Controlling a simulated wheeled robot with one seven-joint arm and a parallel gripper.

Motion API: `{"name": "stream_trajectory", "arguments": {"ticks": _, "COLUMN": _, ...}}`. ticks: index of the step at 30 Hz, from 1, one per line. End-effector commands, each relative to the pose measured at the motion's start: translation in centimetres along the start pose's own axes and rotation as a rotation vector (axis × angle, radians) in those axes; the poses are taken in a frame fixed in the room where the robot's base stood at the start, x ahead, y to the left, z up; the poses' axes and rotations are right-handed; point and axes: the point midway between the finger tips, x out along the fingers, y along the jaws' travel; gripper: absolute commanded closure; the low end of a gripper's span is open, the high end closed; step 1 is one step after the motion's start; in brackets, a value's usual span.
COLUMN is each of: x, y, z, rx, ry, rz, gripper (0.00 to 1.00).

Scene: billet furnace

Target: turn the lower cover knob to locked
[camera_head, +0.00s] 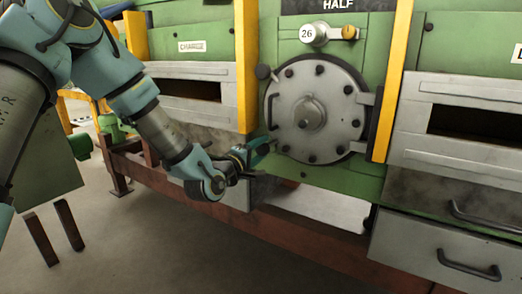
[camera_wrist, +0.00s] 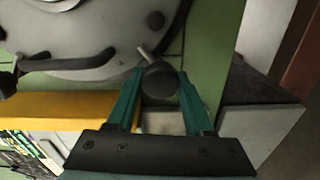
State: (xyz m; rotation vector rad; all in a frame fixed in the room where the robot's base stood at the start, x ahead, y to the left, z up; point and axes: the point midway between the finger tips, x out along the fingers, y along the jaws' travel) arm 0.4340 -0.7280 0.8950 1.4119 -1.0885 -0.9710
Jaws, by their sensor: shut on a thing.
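The round grey bolted cover (camera_head: 313,112) is on the green furnace front and appears closed. Its upper knob (camera_head: 263,72), dark and round, sits at the cover's upper left edge. My gripper (camera_head: 266,146) is at the cover's lower left edge. In the wrist view, the teal fingers of my gripper (camera_wrist: 160,98) are shut on the dark round lower knob (camera_wrist: 160,80), one finger on each side. A short pale pin (camera_wrist: 146,52) shows beside the knob, towards the cover. In the head view the lower knob is hidden by my gripper. I see no locked mark.
A yellow post (camera_head: 247,65) stands left of the cover, and another (camera_head: 391,80) on its right. A curved handle (camera_wrist: 70,60) on the cover is near my gripper. A grey drawer (camera_head: 435,255) is at lower right. A dial reading 26 (camera_head: 307,33) is above.

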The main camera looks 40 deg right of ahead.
Motion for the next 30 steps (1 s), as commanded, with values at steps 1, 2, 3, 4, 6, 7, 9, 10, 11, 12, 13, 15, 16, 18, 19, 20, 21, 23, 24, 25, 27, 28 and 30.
{"name": "stream_trajectory", "arguments": {"ticks": 1, "x": -0.02, "y": -0.05, "z": -0.10, "rx": -0.025, "ry": 0.002, "rz": -0.001, "gripper": 1.00}}
{"name": "stream_trajectory", "arguments": {"ticks": 2, "x": -0.01, "y": -0.04, "z": -0.06, "rx": -0.039, "ry": 0.001, "rz": -0.001, "gripper": 1.00}}
{"name": "stream_trajectory", "arguments": {"ticks": 3, "x": -0.01, "y": -0.05, "z": -0.04, "rx": -0.056, "ry": 0.001, "rz": -0.001, "gripper": 1.00}}
{"name": "stream_trajectory", "arguments": {"ticks": 4, "x": -0.01, "y": -0.06, "z": -0.06, "rx": -0.067, "ry": 0.001, "rz": -0.001, "gripper": 1.00}}
{"name": "stream_trajectory", "arguments": {"ticks": 6, "x": -0.01, "y": -0.08, "z": -0.06, "rx": -0.089, "ry": 0.001, "rz": -0.001, "gripper": 1.00}}
{"name": "stream_trajectory", "arguments": {"ticks": 7, "x": -0.01, "y": -0.08, "z": -0.05, "rx": -0.097, "ry": 0.001, "rz": -0.001, "gripper": 1.00}}
{"name": "stream_trajectory", "arguments": {"ticks": 9, "x": -0.01, "y": -0.09, "z": -0.02, "rx": -0.112, "ry": 0.000, "rz": -0.001, "gripper": 1.00}}
{"name": "stream_trajectory", "arguments": {"ticks": 10, "x": -0.01, "y": -0.10, "z": -0.01, "rx": -0.116, "ry": 0.000, "rz": -0.001, "gripper": 1.00}}
{"name": "stream_trajectory", "arguments": {"ticks": 11, "x": -0.01, "y": -0.10, "z": -0.01, "rx": -0.120, "ry": 0.000, "rz": -0.001, "gripper": 1.00}}
{"name": "stream_trajectory", "arguments": {"ticks": 12, "x": -0.01, "y": -0.10, "z": 0.00, "rx": -0.124, "ry": 0.000, "rz": -0.001, "gripper": 1.00}}
{"name": "stream_trajectory", "arguments": {"ticks": 13, "x": -0.01, "y": -0.11, "z": -0.01, "rx": -0.126, "ry": 0.000, "rz": -0.001, "gripper": 1.00}}
{"name": "stream_trajectory", "arguments": {"ticks": 15, "x": -0.01, "y": -0.11, "z": 0.00, "rx": -0.129, "ry": 0.000, "rz": -0.001, "gripper": 1.00}}
{"name": "stream_trajectory", "arguments": {"ticks": 16, "x": -0.01, "y": -0.11, "z": 0.00, "rx": -0.130, "ry": 0.000, "rz": -0.001, "gripper": 1.00}}
{"name": "stream_trajectory", "arguments": {"ticks": 18, "x": -0.01, "y": -0.11, "z": 0.01, "rx": -0.130, "ry": 0.000, "rz": -0.001, "gripper": 1.00}}
{"name": "stream_trajectory", "arguments": {"ticks": 19, "x": -0.01, "y": -0.11, "z": 0.01, "rx": -0.130, "ry": 0.000, "rz": -0.001, "gripper": 1.00}}
{"name": "stream_trajectory", "arguments": {"ticks": 20, "x": -0.01, "y": -0.11, "z": 0.01, "rx": -0.130, "ry": 0.000, "rz": -0.001, "gripper": 1.00}}
{"name": "stream_trajectory", "arguments": {"ticks": 21, "x": -0.01, "y": -0.11, "z": 0.00, "rx": -0.130, "ry": 0.000, "rz": -0.001, "gripper": 1.00}}
{"name": "stream_trajectory", "arguments": {"ticks": 23, "x": -0.01, "y": -0.12, "z": 0.00, "rx": -0.130, "ry": 0.000, "rz": -0.001, "gripper": 1.00}}
{"name": "stream_trajectory", "arguments": {"ticks": 24, "x": -0.01, "y": -0.11, "z": 0.00, "rx": -0.130, "ry": 0.000, "rz": -0.001, "gripper": 1.00}}
{"name": "stream_trajectory", "arguments": {"ticks": 25, "x": -0.01, "y": -0.12, "z": 0.00, "rx": -0.130, "ry": 0.000, "rz": -0.001, "gripper": 0.47}}
{"name": "stream_trajectory", "arguments": {"ticks": 27, "x": -0.01, "y": -0.12, "z": 0.00, "rx": -0.130, "ry": 0.000, "rz": -0.001, "gripper": 0.39}}
{"name": "stream_trajectory", "arguments": {"ticks": 28, "x": -0.01, "y": -0.11, "z": 0.00, "rx": -0.130, "ry": 0.000, "rz": -0.001, "gripper": 0.36}}
{"name": "stream_trajectory", "arguments": {"ticks": 30, "x": -0.01, "y": -0.11, "z": 0.00, "rx": -0.129, "ry": 0.000, "rz": -0.001, "gripper": 0.28}}
